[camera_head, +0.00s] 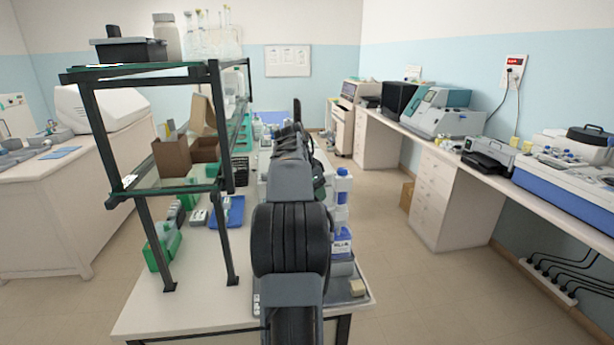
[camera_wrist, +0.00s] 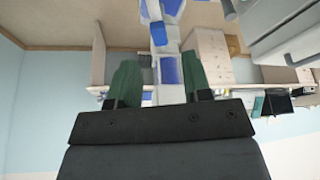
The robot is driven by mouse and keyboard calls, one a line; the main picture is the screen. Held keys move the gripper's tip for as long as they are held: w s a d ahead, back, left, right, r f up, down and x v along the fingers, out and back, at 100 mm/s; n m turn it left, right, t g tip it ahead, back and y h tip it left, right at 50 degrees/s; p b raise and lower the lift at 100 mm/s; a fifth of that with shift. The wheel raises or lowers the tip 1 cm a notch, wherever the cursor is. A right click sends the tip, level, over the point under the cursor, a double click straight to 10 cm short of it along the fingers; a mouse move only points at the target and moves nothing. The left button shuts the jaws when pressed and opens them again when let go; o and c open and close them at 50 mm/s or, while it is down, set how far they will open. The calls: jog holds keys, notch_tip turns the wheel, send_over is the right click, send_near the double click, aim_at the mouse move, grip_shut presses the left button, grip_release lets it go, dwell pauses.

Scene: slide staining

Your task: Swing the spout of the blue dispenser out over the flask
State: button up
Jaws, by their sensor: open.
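My gripper (camera_wrist: 160,62) is open, its two green fingers spread apart in the wrist view. Beyond and between the fingers are white bottles with blue parts (camera_wrist: 171,69), seen upside down. In the head view, a white bottle with a blue cap (camera_head: 343,185) stands just right of my arm. I cannot make out the flask. My arm hides the middle of the bench.
A shelf frame with glass shelves (camera_head: 165,185) stands on the left of the white bench (camera_head: 190,310), with brown boxes (camera_head: 170,157) on it. A blue tray (camera_head: 228,212) lies under it. Open floor (camera_head: 440,300) lies to the right, before a side bench with instruments.

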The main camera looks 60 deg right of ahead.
jog(key=v, duration=0.7)
jog(key=shift+w+a+r, duration=0.15)
jog(key=shift+r, duration=0.2)
jog(key=shift+c, duration=0.2)
